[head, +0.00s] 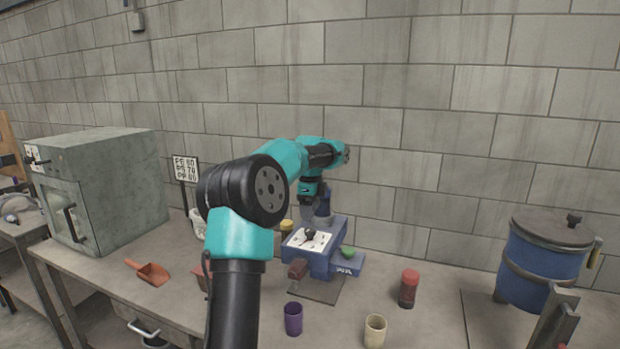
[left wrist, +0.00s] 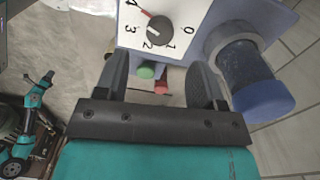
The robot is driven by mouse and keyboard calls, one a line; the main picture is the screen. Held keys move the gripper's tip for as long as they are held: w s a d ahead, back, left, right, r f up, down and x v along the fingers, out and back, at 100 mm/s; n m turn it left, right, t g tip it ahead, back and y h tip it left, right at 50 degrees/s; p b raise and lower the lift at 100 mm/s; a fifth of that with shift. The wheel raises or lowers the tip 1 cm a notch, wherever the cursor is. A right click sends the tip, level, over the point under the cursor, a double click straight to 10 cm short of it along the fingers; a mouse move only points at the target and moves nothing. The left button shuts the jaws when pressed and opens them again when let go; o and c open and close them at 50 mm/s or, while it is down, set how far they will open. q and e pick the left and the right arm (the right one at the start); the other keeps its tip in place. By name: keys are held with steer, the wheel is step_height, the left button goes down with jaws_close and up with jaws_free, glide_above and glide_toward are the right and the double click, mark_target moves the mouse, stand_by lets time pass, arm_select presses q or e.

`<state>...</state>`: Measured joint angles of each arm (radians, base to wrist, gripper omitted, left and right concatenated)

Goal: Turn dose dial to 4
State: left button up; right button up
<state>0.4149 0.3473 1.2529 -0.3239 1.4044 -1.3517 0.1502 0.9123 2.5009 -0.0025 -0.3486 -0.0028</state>
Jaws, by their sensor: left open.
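The blue dosing device (head: 340,266) stands on the bench with a white dial face (head: 301,241) and a dark dose knob (head: 310,234). In the left wrist view, the knob (left wrist: 160,30) sits among numerals 0 to 4. A red line runs from near the knob toward the 4; a pale mark on the knob lies on the side of the 2 and 3. I cannot tell the exact setting. My left gripper (head: 308,207) is above the device, open and empty; its spread fingers (left wrist: 160,82) are beside the dial, apart from the knob. My right gripper is not clear.
A blue cylinder (left wrist: 250,80) rises beside the dial. A green knob (head: 347,252) is on the device's right. A purple cup (head: 293,318), beige cup (head: 375,331) and red-capped jar (head: 409,288) stand in front. A blue canister (head: 540,258) is at right, a grey oven (head: 100,180) at left.

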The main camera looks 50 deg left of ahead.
mark_target(311, 229)
arm_select(q)
step_height(311, 229, up, 11)
steer(key=shift+f, duration=0.15)
steer(key=shift+w, duration=0.1)
stand_by(0.5)
